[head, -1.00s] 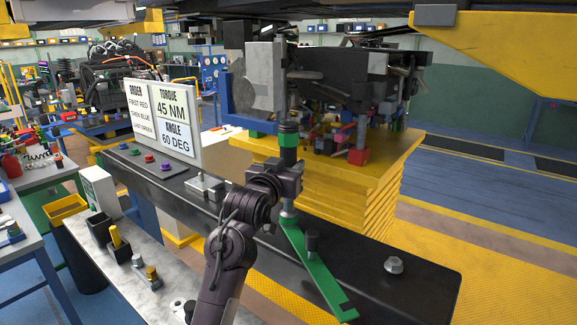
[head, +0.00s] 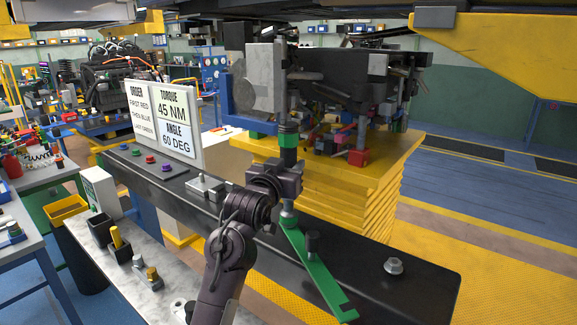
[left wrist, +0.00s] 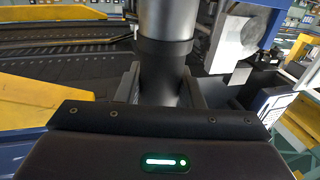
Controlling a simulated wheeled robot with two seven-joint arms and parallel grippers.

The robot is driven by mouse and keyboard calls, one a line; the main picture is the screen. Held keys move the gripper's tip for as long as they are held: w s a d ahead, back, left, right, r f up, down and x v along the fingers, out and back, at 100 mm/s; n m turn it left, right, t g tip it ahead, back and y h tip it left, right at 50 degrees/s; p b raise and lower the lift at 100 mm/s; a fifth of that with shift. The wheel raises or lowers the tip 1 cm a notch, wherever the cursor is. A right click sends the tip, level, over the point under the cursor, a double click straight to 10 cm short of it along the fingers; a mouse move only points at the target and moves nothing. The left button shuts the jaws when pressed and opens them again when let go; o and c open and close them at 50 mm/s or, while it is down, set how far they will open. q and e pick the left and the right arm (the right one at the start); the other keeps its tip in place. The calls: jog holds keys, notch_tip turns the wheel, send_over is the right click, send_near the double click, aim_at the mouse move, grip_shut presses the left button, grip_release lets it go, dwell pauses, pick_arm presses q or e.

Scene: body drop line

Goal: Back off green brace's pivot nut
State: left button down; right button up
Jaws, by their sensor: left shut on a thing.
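The green brace (head: 318,270) lies slanted on the black beam, with a dark upright knob (head: 313,241) partway along it. Its pivot nut is at the brace's upper end, mostly hidden under a metal socket (head: 288,213). My left gripper (head: 290,180) is shut on an upright dark tool (head: 288,148) with a green band, and the tool's lower end stands over the pivot. In the left wrist view the tool (left wrist: 165,65) is between the two fingers. I cannot tell how far the socket sits on the nut. My right gripper is not in view.
The black beam (head: 370,255) carries a hex bolt (head: 393,266) at its near end and coloured buttons at its far end. Yellow stacked plates (head: 375,180) are close behind the tool. Overhead parts hang above.

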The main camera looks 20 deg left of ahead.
aim_at(285, 149)
pick_arm(q)
jog(key=shift+f+p, duration=0.35)
jog(key=shift+f, duration=0.05)
dwell(0.7)
jog(key=shift+w+r+p, duration=0.1)
jog(key=shift+r+p, duration=0.45)
jog(key=shift+r, duration=0.1)
jog(key=shift+r+p, duration=1.6)
jog(key=shift+r, duration=0.6)
jog(key=shift+f, duration=0.1)
